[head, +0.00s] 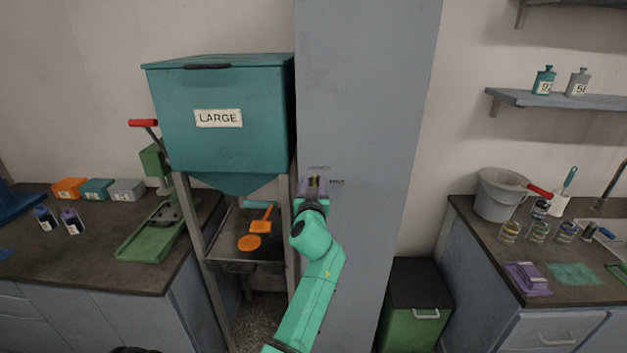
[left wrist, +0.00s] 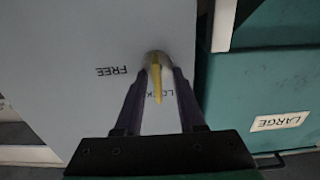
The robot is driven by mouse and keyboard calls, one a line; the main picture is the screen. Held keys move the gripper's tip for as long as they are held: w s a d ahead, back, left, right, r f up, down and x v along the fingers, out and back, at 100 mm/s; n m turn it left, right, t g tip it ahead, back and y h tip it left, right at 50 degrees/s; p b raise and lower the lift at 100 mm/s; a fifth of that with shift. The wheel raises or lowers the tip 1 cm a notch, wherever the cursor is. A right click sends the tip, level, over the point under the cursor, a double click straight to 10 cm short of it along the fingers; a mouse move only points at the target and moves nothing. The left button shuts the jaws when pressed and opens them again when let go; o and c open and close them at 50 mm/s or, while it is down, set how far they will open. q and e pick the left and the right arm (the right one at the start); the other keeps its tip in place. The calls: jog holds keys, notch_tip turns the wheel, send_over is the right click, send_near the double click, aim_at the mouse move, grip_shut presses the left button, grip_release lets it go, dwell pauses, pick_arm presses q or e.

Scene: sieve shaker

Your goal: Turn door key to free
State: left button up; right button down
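The door key (left wrist: 157,82) is a narrow yellow handle on a round lock (left wrist: 158,60) in the tall grey door (head: 368,90). In the left wrist view it points down, over the partly hidden LOCK label (left wrist: 167,84). The FREE label (left wrist: 112,71) is off to its left, upside down. In the head view FREE (head: 337,182) is right of my gripper. My left gripper (head: 314,181) is at the lock; its two purplish fingers (left wrist: 161,76) stand on either side of the key, with visible gaps, so it looks open. My right gripper is not in view.
A teal bin marked LARGE (head: 218,118) stands on a metal frame just left of the grey door. Worktops with containers lie at left (head: 95,240) and right (head: 480,220). A green box (head: 413,310) is low at the door's right.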

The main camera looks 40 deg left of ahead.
pick_arm(q)
jog(key=shift+s+d+r, duration=0.1)
jog(key=shift+d+r, duration=0.05)
jog(key=shift+d, duration=0.2)
grip_shut()
jog(key=shift+s, duration=0.1)
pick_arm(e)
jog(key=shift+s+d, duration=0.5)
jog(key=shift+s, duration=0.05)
